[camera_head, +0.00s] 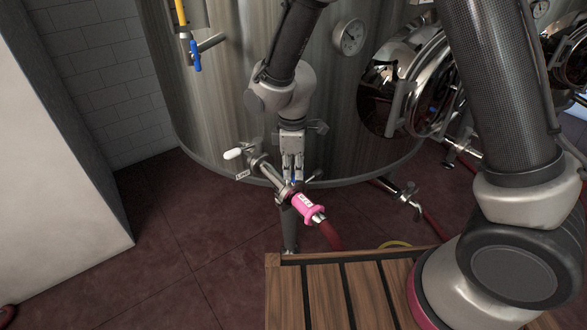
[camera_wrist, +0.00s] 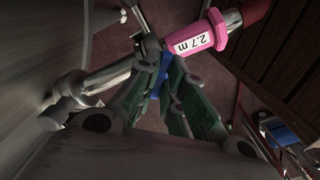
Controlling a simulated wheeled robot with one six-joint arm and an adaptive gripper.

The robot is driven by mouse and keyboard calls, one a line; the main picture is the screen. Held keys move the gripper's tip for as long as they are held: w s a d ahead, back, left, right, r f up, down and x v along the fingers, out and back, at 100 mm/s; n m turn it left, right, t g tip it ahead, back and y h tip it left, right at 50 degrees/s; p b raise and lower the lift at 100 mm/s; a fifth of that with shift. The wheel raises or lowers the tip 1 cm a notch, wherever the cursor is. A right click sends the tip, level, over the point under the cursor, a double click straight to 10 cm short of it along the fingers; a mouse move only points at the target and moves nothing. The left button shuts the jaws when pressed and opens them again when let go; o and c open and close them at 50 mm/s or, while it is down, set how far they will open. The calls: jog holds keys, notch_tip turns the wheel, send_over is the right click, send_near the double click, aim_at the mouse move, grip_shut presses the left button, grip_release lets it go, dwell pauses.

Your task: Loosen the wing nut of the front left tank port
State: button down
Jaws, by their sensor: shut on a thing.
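The front left tank port (camera_head: 262,166) sticks out low from the steel tank, with a white-tipped valve handle (camera_head: 233,153). A clamp (camera_head: 285,194) joins it to a hose end with a pink sleeve (camera_head: 309,207). My gripper (camera_head: 293,178) reaches down from above at the clamp. In the wrist view my gripper (camera_wrist: 162,68) has its fingers closed around a small blue piece (camera_wrist: 160,77), which appears to be the wing nut. The fingers hide most of it.
A red hose (camera_head: 331,236) runs from the pink sleeve towards a slatted wooden platform (camera_head: 345,292) in front. Another port with a valve (camera_head: 402,194) lies to the right. A white wall block (camera_head: 50,160) stands at left. Bare red floor (camera_head: 165,225) lies between.

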aim_at(293, 171)
jog(key=n, duration=0.4)
jog(key=shift+n, duration=2.2)
jog(key=c, duration=1.5)
grip_release()
jog(key=shift+r, duration=0.1)
notch_tip(293, 171, up, 12)
jog(key=shift+f, duration=0.1)
